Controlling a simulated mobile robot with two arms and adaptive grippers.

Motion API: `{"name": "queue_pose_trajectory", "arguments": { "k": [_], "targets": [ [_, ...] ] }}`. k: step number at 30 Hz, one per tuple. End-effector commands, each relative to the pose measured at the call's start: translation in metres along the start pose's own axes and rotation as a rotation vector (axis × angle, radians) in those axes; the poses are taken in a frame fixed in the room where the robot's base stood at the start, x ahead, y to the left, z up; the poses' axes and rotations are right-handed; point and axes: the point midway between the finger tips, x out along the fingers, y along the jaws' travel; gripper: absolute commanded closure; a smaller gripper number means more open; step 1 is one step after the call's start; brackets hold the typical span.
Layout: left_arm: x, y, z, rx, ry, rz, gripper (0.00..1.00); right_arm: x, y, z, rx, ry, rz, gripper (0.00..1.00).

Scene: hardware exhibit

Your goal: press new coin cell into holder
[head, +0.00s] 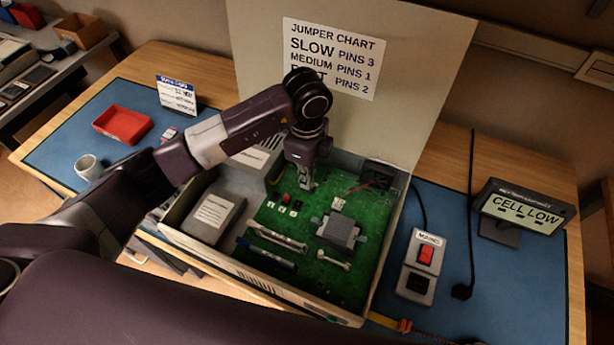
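My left gripper (306,182) points straight down inside the open case, just above the back part of the green circuit board (290,242). Its fingers look close together, but at this size I cannot tell whether they are shut or hold anything. I cannot make out a coin cell or its holder; the gripper covers the part of the board beneath it. My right gripper is not in view.
The case's raised lid (415,95) carries a jumper chart (335,58). A display (522,210) reads "CELL LOW". A mains switch box (421,268) stands right of the case.

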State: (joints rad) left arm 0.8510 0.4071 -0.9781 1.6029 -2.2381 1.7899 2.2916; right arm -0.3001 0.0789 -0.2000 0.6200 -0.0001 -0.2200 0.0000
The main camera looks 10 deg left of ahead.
Motion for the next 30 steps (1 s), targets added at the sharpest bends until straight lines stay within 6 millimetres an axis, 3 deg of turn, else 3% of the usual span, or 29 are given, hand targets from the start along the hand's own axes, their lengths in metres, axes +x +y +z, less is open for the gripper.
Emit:
{"name": "queue_pose_trajectory", "arguments": {
  "k": [30],
  "targets": [
    [0.0069, 0.0006, 0.0003, 0.000, -0.001, 0.002, 1.00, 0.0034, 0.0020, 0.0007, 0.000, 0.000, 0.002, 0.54]
  ]
}}
